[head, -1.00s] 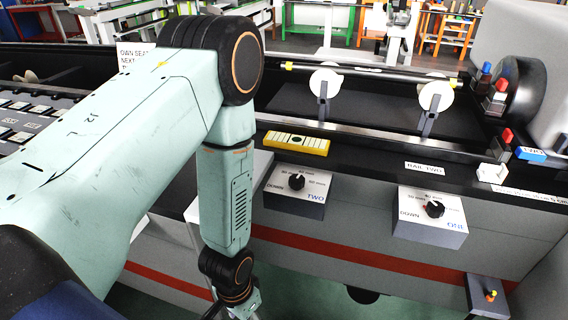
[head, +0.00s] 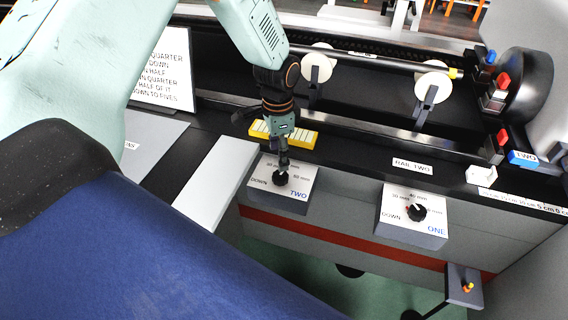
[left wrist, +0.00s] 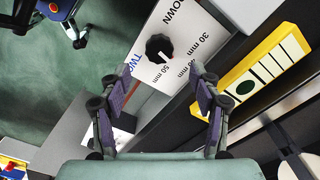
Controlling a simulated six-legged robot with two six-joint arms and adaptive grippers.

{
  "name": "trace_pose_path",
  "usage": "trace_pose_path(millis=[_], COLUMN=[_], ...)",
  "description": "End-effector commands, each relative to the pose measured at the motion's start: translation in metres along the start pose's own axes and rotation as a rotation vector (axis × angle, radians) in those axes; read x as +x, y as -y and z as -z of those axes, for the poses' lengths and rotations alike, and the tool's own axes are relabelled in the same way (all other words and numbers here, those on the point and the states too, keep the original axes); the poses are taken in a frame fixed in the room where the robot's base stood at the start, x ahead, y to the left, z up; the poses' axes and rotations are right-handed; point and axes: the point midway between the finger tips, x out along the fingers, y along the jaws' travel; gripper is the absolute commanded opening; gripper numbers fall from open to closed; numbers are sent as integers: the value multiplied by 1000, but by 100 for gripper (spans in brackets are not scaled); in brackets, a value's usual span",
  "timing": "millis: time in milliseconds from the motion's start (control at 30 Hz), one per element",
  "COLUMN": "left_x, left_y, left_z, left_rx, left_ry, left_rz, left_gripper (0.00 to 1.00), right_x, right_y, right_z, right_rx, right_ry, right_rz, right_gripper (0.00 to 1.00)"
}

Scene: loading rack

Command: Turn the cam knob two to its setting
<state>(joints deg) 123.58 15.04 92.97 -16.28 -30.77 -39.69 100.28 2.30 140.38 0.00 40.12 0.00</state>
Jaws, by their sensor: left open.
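Cam knob two is a small black dial (head: 280,178) on a white-topped box (head: 299,185) marked TWO. It also shows in the left wrist view (left wrist: 158,46), among DOWN, 30 mm, 40 mm and 50 mm marks. Its white pointer is on the side of the 40 and 50 mm marks; I cannot tell which exactly. My left gripper (head: 283,164) is over the knob, pointing down, and overlaps it in the head view. In the left wrist view its fingers (left wrist: 161,76) are apart, with nothing between them and the knob ahead. My right gripper is not in view.
A yellow block with white panels (head: 308,138) lies just behind the box. Knob one (head: 417,212) sits on a similar box to the right. A text sign (head: 165,75) stands at the left. A rail with white discs (head: 316,66) runs behind.

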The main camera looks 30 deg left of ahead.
Motion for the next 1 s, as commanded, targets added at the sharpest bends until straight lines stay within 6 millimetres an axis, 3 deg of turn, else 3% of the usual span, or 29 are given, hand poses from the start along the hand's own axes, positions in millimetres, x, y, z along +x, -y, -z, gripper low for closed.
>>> trace_pose_path(millis=[133, 500, 933, 1000], left_x=[11, 66, 76, 76], left_y=[-2, -4, -2, -1], left_z=[-1, -1, 2, 3], left_rx=[5, 6, 6, 6], left_ry=[2, 2, -1, -1], left_rz=[-1, -1, 1, 1], left_gripper=[63, 63, 63, 58], right_x=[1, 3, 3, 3], right_y=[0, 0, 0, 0], right_z=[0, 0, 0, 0], right_rx=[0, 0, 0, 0], right_ry=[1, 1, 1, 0], right_rz=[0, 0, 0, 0], right_gripper=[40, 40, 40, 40])
